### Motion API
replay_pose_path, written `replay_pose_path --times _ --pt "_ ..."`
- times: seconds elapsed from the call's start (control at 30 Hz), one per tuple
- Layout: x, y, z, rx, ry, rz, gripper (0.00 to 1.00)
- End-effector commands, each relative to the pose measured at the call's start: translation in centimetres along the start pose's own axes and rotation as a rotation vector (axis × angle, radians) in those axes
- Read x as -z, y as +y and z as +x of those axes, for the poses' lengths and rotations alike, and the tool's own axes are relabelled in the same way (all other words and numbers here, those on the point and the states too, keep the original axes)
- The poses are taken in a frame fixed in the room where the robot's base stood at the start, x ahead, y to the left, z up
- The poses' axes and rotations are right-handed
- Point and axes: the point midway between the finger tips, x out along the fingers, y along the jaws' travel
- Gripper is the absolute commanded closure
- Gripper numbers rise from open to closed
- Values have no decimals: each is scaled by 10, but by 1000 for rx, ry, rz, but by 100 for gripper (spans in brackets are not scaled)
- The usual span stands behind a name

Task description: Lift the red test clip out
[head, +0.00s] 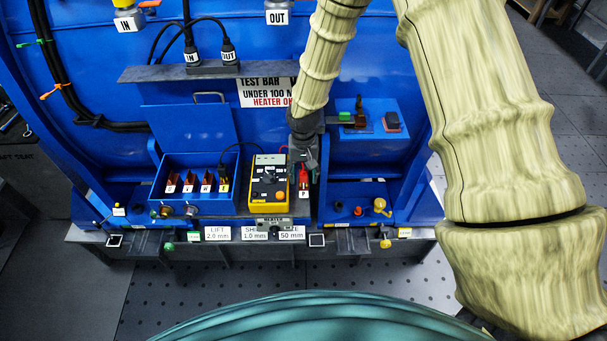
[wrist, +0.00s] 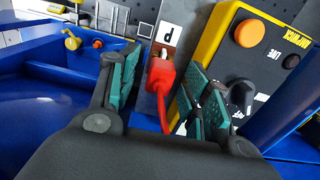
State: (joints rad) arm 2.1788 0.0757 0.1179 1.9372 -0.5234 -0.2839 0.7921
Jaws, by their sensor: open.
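The red test clip (head: 304,178) is upright at the white block marked P, just right of the yellow meter. In the wrist view the red clip (wrist: 163,78) sits at the P terminal (wrist: 168,34), and a red lead runs from it toward my gripper. My gripper (wrist: 157,82) is open, its teal-padded fingers on either side of the clip with gaps visible. In the head view my gripper (head: 304,154) comes down from above over the clip and partly hides its top.
The yellow meter (head: 257,203) stands close on the left of the clip. An open blue terminal box (head: 163,189) with a black lead is further left. A blue tray (head: 345,211) with small fittings is on the right. A shelf bar (head: 165,74) crosses above.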

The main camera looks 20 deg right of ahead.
Motion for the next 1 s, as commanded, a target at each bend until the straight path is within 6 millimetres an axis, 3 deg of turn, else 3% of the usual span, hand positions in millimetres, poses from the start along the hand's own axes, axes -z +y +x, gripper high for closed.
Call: replay_pose_path --times 0.4,0.43,0.7,1.0 --pt "0 0 9 1 1 -1 52" --pt "0 0 9 1 1 -1 54" --pt "0 0 9 1 1 -1 100" --pt "0 0 8 1 2 -1 100"
